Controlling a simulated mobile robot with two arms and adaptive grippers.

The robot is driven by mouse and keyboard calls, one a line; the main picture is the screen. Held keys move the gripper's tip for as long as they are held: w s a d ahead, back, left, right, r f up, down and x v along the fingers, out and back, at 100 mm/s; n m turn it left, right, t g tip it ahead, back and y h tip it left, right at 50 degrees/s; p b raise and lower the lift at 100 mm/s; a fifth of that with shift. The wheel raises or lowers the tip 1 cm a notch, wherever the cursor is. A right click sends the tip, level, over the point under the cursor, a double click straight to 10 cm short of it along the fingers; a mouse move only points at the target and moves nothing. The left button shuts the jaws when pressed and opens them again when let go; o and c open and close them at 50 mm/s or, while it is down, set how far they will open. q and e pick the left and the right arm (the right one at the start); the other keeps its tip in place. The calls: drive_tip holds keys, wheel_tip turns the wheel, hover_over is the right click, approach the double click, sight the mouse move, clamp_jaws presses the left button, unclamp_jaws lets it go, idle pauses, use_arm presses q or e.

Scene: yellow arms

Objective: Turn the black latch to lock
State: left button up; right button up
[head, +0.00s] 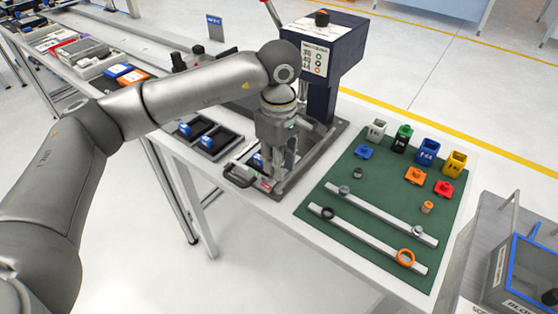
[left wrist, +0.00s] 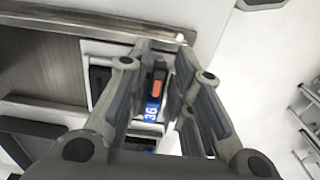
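My left gripper (head: 272,176) points down over the near edge of the dark metal fixture on the white table. In the left wrist view its fingers (left wrist: 158,85) are apart with nothing clasped. Between and below them shows a small black piece with an orange-red part (left wrist: 158,80), beside a blue label reading 36 (left wrist: 152,112). I cannot tell for sure that this piece is the black latch. In the head view a black handle-like loop (head: 238,178) sticks out left of the gripper, and a blue part (head: 257,160) sits beside the fingers. My right gripper is not in view.
A dark blue press-like machine (head: 345,50) rises behind the gripper. A green mat (head: 345,225) with coloured blocks and two rails lies to the right. Trays with blue parts (head: 190,130) stand to the left. White table (head: 310,250) is bare at the front.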

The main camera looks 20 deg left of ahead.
use_arm(q)
wheel_tip(320, 180, up, 12)
idle(0.6)
drive_tip(key=shift+f, duration=0.1)
idle(0.4)
